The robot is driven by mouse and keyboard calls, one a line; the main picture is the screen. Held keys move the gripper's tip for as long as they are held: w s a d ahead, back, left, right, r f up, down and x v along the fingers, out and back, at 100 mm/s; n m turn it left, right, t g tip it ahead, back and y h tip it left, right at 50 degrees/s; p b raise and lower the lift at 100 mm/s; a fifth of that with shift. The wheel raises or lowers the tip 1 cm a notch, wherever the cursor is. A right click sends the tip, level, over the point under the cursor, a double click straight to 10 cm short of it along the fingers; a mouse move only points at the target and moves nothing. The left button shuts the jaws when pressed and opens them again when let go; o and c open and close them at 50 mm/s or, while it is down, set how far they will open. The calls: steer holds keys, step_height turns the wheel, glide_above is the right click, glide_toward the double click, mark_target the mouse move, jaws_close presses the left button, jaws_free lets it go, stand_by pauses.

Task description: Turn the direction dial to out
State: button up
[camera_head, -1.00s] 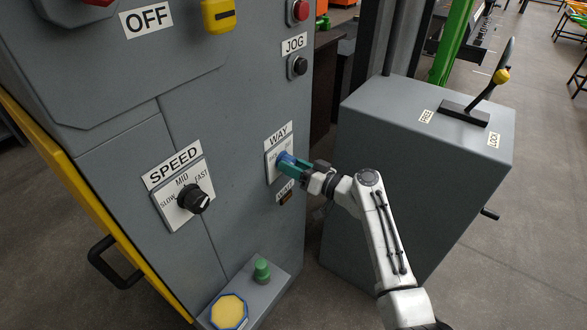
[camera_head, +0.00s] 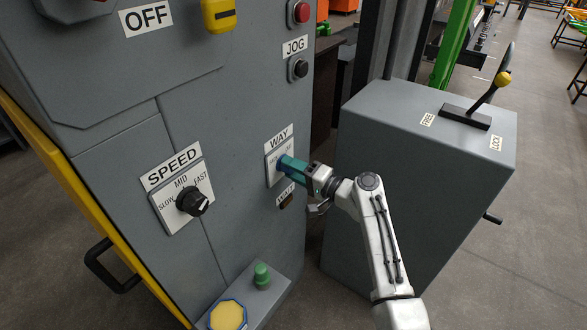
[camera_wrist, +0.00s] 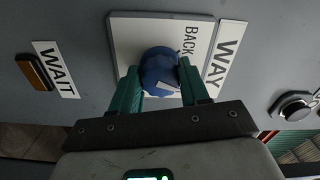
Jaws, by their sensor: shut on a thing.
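The direction dial (camera_wrist: 160,72) is a blue knob with a white pointer mark, on a white plate (camera_wrist: 122,38) under the WAY label (camera_head: 279,137). The wrist view shows the word BACK on the plate; the rest of its lettering is hidden by the knob and fingers. My gripper (camera_wrist: 158,84) has green fingers on both sides of the knob and is shut on it. In the head view my gripper (camera_head: 284,165) reaches the plate from the right and covers the knob. The white mark on the knob points toward the lower right in the wrist view.
The WAIT label (camera_wrist: 55,68) and its amber lamp (camera_wrist: 35,72) sit beside the plate. A JOG button (camera_head: 298,68) is above, a black SPEED dial (camera_head: 192,201) to the left. A grey cabinet with a lever (camera_head: 490,90) stands right of my arm.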

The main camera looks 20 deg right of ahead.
steer(key=m+p, duration=0.1)
steer(key=m, duration=0.3)
steer(key=shift+r+m, duration=0.1)
steer(key=shift+m, duration=0.3)
stand_by(0.4)
steer(key=o, duration=1)
steer(key=shift+o, duration=0.2)
steer(key=v, duration=1)
steer(key=shift+s+d, duration=0.25)
steer(key=shift+s, duration=0.05)
